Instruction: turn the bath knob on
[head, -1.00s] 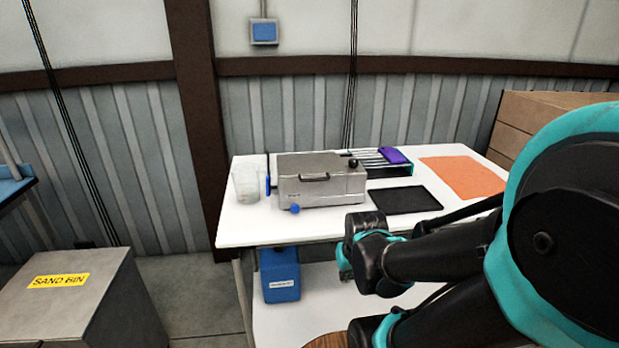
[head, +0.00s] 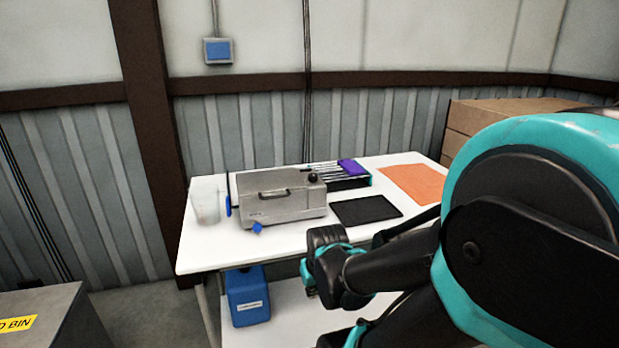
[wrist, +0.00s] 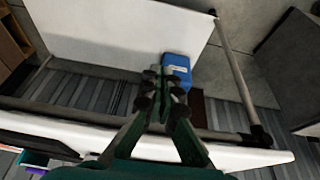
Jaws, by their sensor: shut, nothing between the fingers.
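My gripper (wrist: 160,90) is shut and empty in the wrist view, pointing toward the lower shelf area. In the head view my arm's end is in front of the table, apart from the bath.
A clear beaker (head: 207,201) stands left of the bath. A black mat (head: 366,210), an orange sheet (head: 412,183) and a rack with a purple item (head: 353,167) lie to the right. A blue container (head: 247,297) is below the tabletop. A sand bin (head: 50,315) is at lower left.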

